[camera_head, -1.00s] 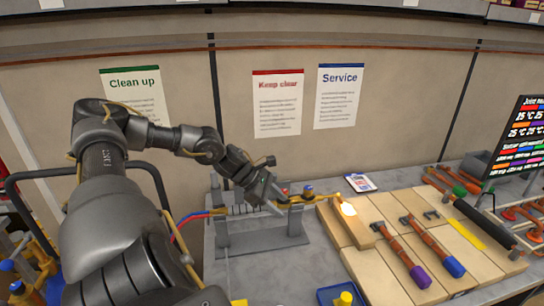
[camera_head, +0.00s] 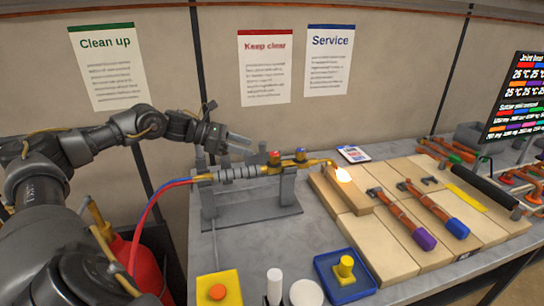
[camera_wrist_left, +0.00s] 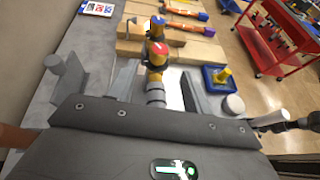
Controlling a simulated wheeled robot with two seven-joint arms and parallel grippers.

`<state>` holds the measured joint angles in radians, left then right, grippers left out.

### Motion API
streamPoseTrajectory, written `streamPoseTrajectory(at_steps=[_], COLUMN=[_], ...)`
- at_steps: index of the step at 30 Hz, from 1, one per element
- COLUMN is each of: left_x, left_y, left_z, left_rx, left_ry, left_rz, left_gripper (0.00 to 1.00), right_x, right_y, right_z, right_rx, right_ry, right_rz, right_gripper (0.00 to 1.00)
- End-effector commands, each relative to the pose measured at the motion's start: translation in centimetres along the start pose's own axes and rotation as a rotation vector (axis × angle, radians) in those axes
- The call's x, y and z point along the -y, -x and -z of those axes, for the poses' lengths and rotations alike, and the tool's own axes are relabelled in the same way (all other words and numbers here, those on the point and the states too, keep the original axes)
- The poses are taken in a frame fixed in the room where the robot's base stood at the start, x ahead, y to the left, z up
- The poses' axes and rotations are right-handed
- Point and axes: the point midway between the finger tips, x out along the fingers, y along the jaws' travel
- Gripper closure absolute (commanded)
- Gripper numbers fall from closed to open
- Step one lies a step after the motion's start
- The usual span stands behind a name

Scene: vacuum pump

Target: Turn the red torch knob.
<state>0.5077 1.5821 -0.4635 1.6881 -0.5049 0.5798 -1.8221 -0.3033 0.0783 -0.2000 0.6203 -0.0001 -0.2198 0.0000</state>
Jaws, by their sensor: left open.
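The torch lies level in a grey stand, with a lit, glowing tip at its right end. Its red knob (camera_head: 274,157) sits on top of the brass body, beside a blue knob (camera_head: 300,154). In the left wrist view the red knob (camera_wrist_left: 158,49) lies ahead, between the lines of the two fingers, with the blue knob (camera_wrist_left: 157,22) beyond. My left gripper (camera_head: 243,143) is open and empty, a little left of and above the red knob, apart from it. My right gripper does not show.
Red and blue hoses run from the torch's left end. Wooden blocks (camera_head: 385,250) with copper pipe pieces lie to the right. A blue tray (camera_head: 328,268) with a yellow piece and a yellow box with an orange button (camera_head: 217,292) stand in front. A wall is close behind.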

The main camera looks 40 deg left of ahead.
Motion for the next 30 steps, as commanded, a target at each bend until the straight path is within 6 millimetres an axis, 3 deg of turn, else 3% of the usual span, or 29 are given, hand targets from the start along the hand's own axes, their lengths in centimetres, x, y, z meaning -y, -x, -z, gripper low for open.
streamPoseTrajectory(at_steps=[6,15,21,30], left_x=[0.1,0.1,0.1,0.1], left_y=[-3.3,-8.3,-9.8,-10.0], left_z=[-0.7,-0.4,-0.2,0.0], left_rx=[0.005,0.001,-0.001,-0.002], left_ry=[0.002,0.000,-0.002,-0.002], left_rz=[0.003,0.002,0.000,0.000], left_gripper=[0.50,0.50,0.50,0.51], right_x=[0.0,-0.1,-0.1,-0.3], right_y=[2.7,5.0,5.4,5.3], right_z=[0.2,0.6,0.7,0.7], right_rx=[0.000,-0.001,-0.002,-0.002], right_ry=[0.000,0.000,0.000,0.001], right_rz=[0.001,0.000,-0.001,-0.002], right_gripper=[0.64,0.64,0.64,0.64])
